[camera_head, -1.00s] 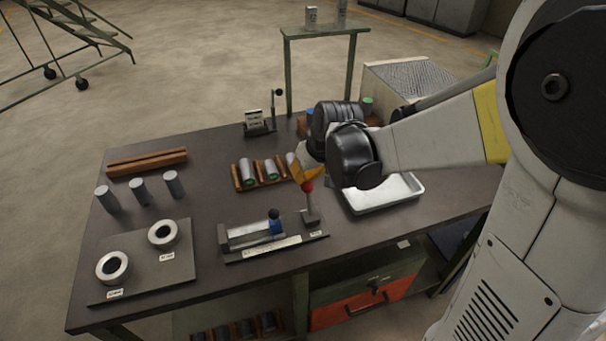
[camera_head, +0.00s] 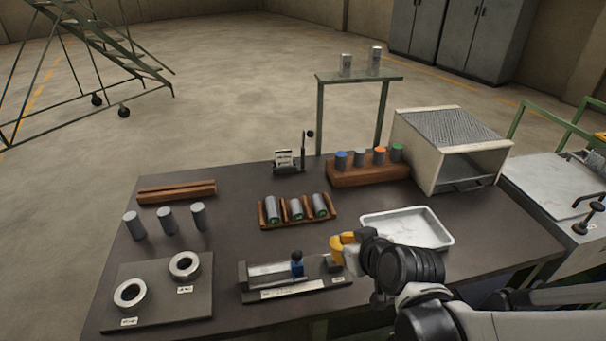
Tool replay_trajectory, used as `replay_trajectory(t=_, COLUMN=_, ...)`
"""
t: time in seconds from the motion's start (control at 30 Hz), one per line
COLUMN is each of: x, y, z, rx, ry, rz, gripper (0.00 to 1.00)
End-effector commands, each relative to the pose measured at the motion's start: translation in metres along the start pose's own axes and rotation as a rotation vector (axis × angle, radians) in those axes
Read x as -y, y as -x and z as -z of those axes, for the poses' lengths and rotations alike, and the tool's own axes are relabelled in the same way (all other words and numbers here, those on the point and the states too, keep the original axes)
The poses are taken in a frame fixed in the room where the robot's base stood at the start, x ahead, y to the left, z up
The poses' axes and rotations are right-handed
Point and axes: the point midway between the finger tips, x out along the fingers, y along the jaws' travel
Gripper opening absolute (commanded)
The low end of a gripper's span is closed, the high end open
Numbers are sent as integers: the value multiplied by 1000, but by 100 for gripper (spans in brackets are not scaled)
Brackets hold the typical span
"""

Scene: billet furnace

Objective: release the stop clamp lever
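The stop fixture (camera_head: 290,292) lies at the front middle of the bench, with a grey bed and a small blue part (camera_head: 297,263) topped by a dark knob. A small dark block (camera_head: 332,265) sits at its right end. My gripper (camera_head: 338,248), with yellow fingers, is low over this right end, reaching in from the right. The red-knobbed lever does not show now; my gripper may hide it. I cannot tell whether the fingers touch or hold it.
A white tray (camera_head: 447,240) stands close behind my gripper. A wooden rack (camera_head: 266,222) with several cylinders is behind the fixture. A plate (camera_head: 205,308) with two rings lies left. A block (camera_head: 368,174) with coloured-top cylinders and a metal box (camera_head: 420,165) are farther back.

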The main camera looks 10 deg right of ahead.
Motion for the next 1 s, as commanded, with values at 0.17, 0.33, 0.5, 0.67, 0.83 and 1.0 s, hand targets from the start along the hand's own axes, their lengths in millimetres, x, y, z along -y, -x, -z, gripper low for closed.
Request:
replay_trajectory(t=0.17, x=1, y=3, z=-5, rx=1, ry=-1, rz=0, gripper=0)
replay_trajectory(t=0.33, x=1, y=5, z=-7, rx=2, ry=0, rz=0, gripper=0)
replay_trajectory(t=0.5, x=2, y=5, z=-8, rx=4, ry=0, rz=1, gripper=0)
replay_trajectory(t=0.67, x=2, y=5, z=-8, rx=5, ry=0, rz=1, gripper=0)
replay_trajectory(t=0.83, x=2, y=5, z=-8, rx=6, ry=1, rz=1, gripper=0)
replay_trajectory(t=1.0, x=0, y=3, z=2, rx=5, ry=1, rz=1, gripper=0)
